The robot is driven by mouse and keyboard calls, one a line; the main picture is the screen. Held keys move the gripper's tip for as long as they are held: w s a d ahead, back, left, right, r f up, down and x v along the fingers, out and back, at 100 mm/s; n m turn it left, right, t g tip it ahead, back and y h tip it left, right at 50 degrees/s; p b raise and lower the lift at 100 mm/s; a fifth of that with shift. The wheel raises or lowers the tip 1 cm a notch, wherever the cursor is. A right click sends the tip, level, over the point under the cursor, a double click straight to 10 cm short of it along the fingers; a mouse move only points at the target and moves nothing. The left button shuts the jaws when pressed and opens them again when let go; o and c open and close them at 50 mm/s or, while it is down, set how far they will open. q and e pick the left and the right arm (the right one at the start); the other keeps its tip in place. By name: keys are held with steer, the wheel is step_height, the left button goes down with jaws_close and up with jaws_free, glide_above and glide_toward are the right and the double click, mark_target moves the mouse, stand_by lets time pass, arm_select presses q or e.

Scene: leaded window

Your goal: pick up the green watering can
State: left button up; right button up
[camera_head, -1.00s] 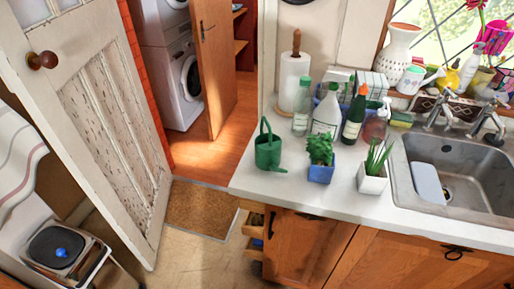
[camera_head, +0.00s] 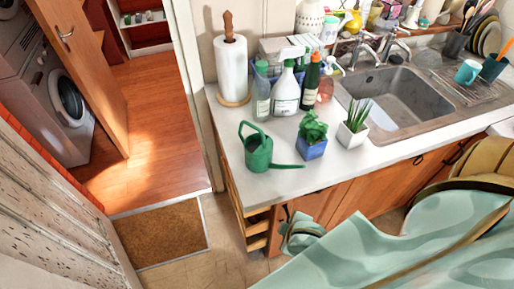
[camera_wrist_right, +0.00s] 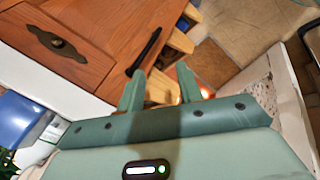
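The green watering can (camera_head: 258,152) stands on the white counter near its left end, with its spout pointing right toward the blue plant pot. My right gripper (camera_wrist_right: 161,70) shows in the right wrist view with its two fingers apart and nothing between them. In the head view the right gripper (camera_head: 298,232) is in front of the wooden cabinet, below the counter edge and apart from the can. My left gripper is not in view. The can does not show clearly in the right wrist view.
A blue pot with a plant (camera_head: 312,148) and a white pot (camera_head: 351,136) stand right of the can. Several bottles (camera_head: 286,92) and a paper roll (camera_head: 231,70) stand behind it. Partly open drawers (camera_head: 256,228) stick out below the counter's left end.

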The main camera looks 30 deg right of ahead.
steer(key=w+d+r+t, duration=0.1)
steer(key=w+r+t, duration=0.15)
steer(key=r, duration=0.75)
steer(key=w+a+r+n+t+y, duration=0.2)
steer(key=w+a+r+t, duration=0.2)
steer(key=w+r, duration=0.3)
steer(key=w+a+r+n+t+y+p, duration=0.1)
steer(key=w+a+r+n+t+y, duration=0.15)
steer(key=w+a+r, duration=0.5)
steer(key=w+a+r+n+t+y, duration=0.2)
steer(key=w+r+t, duration=0.2)
steer(key=r, duration=0.5)
steer(key=s+a+r+n+g+y, duration=0.2)
steer(key=a+r+n+g+y, duration=0.2)
steer(key=a+r+n+y, duration=0.85)
steer(key=s+a+f+n+g+y, duration=0.1)
steer(key=s+a+n+g+y, duration=0.25)
steer(key=n+g, duration=0.5)
steer(key=n+g+h, duration=0.4)
steer(key=g+h, duration=0.1)
steer(key=h, duration=1.7)
glide_above(260, 130)
steer(key=shift+m, duration=0.25)
steer(key=f, duration=1.6)
steer(key=shift+s+f, duration=0.25)
steer(key=shift+y, duration=0.25)
steer(key=f, duration=0.5)
steer(key=shift+w+f, duration=0.2)
steer(key=shift+f, duration=0.2)
jaws_close()
